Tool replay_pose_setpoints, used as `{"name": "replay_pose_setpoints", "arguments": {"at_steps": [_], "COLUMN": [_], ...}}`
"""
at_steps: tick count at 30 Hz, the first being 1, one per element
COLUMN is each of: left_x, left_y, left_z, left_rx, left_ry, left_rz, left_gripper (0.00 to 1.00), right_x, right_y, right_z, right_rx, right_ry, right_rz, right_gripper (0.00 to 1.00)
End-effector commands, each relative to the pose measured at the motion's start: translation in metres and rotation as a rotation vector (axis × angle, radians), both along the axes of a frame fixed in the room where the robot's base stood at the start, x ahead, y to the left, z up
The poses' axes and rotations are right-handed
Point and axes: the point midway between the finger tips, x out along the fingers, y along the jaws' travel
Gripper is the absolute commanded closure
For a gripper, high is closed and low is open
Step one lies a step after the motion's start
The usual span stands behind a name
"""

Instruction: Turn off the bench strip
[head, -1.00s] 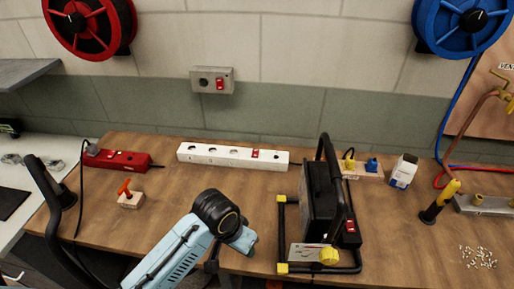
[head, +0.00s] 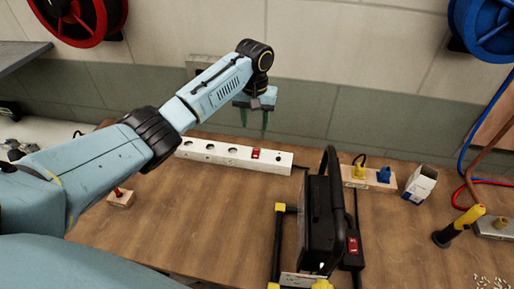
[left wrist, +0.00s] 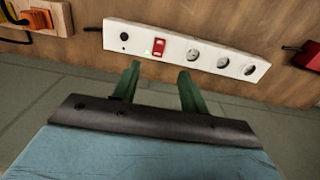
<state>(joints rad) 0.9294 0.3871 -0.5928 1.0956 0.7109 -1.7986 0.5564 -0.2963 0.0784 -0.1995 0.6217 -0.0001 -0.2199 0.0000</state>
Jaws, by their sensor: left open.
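The white bench strip (head: 219,153) lies on the wooden bench near the wall, with several sockets and a red rocker switch (head: 256,154) toward its right end. In the left wrist view the strip (left wrist: 228,59) also shows its red switch (left wrist: 159,47), with a small green light beside it. My left gripper (head: 254,133) is above and behind the strip, near the switch, pointing down. Its green fingers (left wrist: 158,83) are apart and empty, and I see no contact with the strip. My right gripper is not in view.
A black machine with a handle (head: 325,225) stands right of the strip. A wooden block with yellow and blue plugs (head: 368,177), a white box (head: 420,184) and a yellow-topped tool (head: 457,226) are farther right. The bench middle (head: 190,225) is clear.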

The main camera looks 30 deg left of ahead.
Motion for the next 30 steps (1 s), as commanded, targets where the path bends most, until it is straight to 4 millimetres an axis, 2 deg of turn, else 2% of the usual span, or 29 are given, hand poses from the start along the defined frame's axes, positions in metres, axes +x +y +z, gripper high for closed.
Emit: {"name": "replay_pose_setpoints", "arguments": {"at_steps": [6,15,21,30], "left_x": [-0.002,-0.002,-0.001,-0.001], "left_y": [0.000,0.000,-0.001,-0.001], "left_z": [-0.043,-0.102,-0.121,-0.124], "left_rx": [0.002,0.001,0.001,0.001], "left_ry": [0.005,0.002,0.000,-0.002], "left_rz": [0.000,-0.002,-0.003,-0.004], "left_gripper": [0.56,0.56,0.56,0.56], "right_x": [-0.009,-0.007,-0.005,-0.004], "right_y": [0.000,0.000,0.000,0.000], "right_z": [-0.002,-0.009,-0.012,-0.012], "right_rx": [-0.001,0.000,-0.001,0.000], "right_ry": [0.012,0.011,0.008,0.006], "right_rz": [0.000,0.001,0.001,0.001], "right_gripper": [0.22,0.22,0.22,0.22]}}
